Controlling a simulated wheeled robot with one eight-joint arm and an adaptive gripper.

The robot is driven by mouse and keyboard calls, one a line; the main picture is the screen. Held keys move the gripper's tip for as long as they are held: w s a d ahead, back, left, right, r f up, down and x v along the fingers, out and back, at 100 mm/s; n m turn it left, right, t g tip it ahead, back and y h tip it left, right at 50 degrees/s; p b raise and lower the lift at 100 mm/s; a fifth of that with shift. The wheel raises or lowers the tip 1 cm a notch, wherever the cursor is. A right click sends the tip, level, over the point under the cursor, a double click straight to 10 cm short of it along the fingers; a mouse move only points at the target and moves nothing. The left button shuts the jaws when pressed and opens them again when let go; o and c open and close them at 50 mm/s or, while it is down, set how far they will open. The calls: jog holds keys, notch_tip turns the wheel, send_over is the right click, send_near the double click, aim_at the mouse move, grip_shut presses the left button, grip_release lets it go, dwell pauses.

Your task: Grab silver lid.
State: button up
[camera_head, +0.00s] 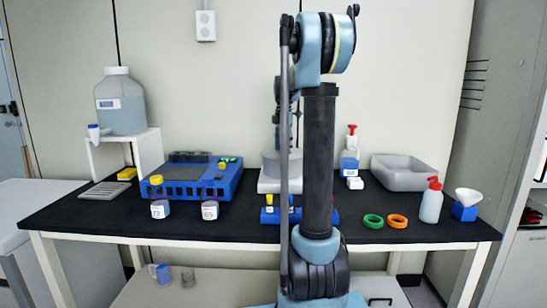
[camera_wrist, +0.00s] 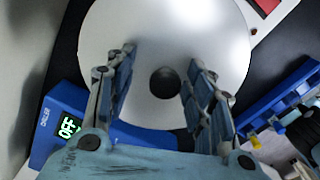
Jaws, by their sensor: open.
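The silver lid (camera_wrist: 185,25) is a round, pale grey disc with a black knob (camera_wrist: 165,83) at its middle, filling the upper middle of the wrist view. My gripper (camera_wrist: 160,62) is open above the lid, one finger on each side of the knob in the picture. I see no finger touching the knob, and cannot tell how far above it they are. In the head view, my arm hides most of the lid's place, where a grey vessel (camera_head: 268,163) shows partly behind it.
In the head view, a blue tray unit (camera_head: 190,190) stands left on the black bench (camera_head: 110,215); a grey bin (camera_head: 400,172) stands right.

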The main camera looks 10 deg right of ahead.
jog(key=shift+r, duration=0.1)
grip_shut()
